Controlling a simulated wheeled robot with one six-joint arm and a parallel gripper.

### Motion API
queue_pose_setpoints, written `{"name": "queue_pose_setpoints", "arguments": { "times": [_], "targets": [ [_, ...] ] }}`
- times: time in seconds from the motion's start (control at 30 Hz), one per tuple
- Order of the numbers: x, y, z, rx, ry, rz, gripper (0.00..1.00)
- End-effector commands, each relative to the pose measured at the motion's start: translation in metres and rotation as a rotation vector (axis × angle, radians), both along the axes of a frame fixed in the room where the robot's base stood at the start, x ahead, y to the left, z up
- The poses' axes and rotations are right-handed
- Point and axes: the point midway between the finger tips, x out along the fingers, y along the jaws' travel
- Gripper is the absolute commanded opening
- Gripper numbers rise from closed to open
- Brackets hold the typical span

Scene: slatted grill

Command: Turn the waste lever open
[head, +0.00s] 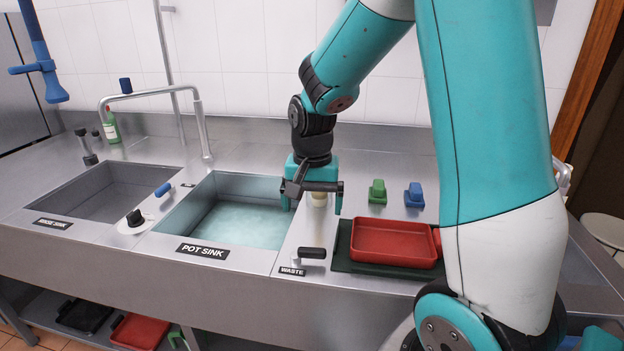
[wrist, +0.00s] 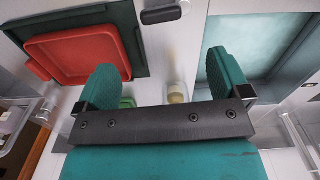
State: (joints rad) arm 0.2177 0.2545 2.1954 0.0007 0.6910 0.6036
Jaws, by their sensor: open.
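The waste lever (head: 312,253) is a short black handle on a metal pivot, beside the WASTE label (head: 291,271) at the counter's front edge. It points to the right in the head view, and its black handle also shows at the top of the wrist view (wrist: 160,15). My gripper (head: 312,205) is open and empty, pointing down above the counter, behind the lever and apart from it. In the wrist view its two teal fingers (wrist: 166,70) are spread wide with nothing between the tips. The pot sink (head: 237,222) left of the lever holds pale bluish water.
A red tray (head: 393,243) on a dark green board (head: 345,262) lies right of the lever. A small cream object (head: 319,199) stands behind my gripper. Green (head: 377,192) and blue (head: 414,195) brushes or scrubbers lie further back. A tap (head: 203,130) rises behind the sinks.

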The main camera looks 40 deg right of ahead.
Motion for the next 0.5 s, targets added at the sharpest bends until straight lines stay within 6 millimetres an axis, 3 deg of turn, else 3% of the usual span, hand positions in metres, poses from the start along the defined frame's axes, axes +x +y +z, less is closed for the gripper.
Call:
{"name": "queue_pose_setpoints", "arguments": {
  "times": [0.2,0.5],
  "targets": [
    [0.0,0.0,0.041,-0.002,-0.003,0.0,0.95],
    [0.0,0.0,0.057,0.0,0.001,-0.001,0.95]
  ]
}}
